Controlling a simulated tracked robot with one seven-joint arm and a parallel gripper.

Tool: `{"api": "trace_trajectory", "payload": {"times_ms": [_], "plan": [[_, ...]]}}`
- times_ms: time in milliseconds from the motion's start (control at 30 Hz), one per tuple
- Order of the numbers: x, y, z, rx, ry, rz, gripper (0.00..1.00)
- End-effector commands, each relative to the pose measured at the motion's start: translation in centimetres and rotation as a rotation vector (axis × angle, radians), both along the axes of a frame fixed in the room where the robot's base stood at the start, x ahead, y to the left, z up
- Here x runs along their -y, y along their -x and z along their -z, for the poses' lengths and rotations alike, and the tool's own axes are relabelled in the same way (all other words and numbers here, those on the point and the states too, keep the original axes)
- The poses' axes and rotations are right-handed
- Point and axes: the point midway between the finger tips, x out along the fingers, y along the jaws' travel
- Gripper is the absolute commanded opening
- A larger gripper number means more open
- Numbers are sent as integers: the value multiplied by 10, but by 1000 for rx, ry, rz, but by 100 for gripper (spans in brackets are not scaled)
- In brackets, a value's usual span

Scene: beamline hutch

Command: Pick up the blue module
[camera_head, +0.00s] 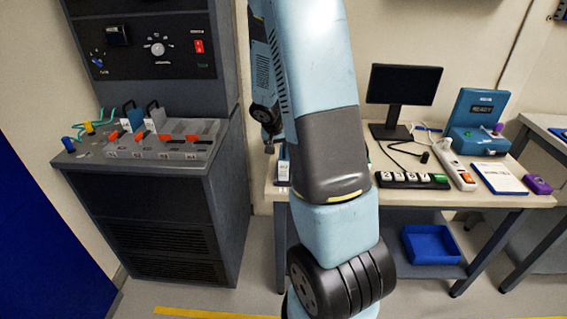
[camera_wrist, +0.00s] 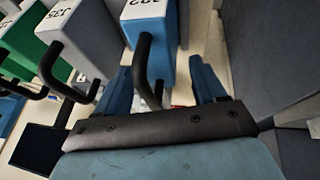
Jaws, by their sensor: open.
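The blue module (camera_wrist: 148,45) stands in the upper middle of the wrist view, with a white label on its face and a black bent handle (camera_wrist: 143,62). My gripper (camera_wrist: 160,82) is open, its two blue fingers on either side of this handle. Whether they touch it, I cannot tell. In the head view my arm hides most of this area. A small white-labelled module (camera_head: 283,170) shows beside the arm at the bench's left end; which module it is, I cannot tell.
A white module (camera_wrist: 85,40) and a green module (camera_wrist: 25,45) stand left of the blue one. In the head view, a console rack (camera_head: 150,145) stands left. The bench (camera_head: 450,195) holds a monitor (camera_head: 404,85) and a power strip (camera_head: 413,180).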

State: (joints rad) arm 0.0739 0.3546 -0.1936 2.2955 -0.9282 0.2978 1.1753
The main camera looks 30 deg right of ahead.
Motion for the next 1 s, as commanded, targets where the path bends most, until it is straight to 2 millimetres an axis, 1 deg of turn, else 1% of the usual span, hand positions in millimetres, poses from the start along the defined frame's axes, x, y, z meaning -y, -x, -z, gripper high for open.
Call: {"api": "trace_trajectory", "payload": {"times_ms": [300, 900, 1000], "plan": [[1, -1, 3, 0, 1, -1, 69], [0, -1, 3, 1, 0, -2, 12], [0, -1, 2, 1, 0, -2, 3]]}}
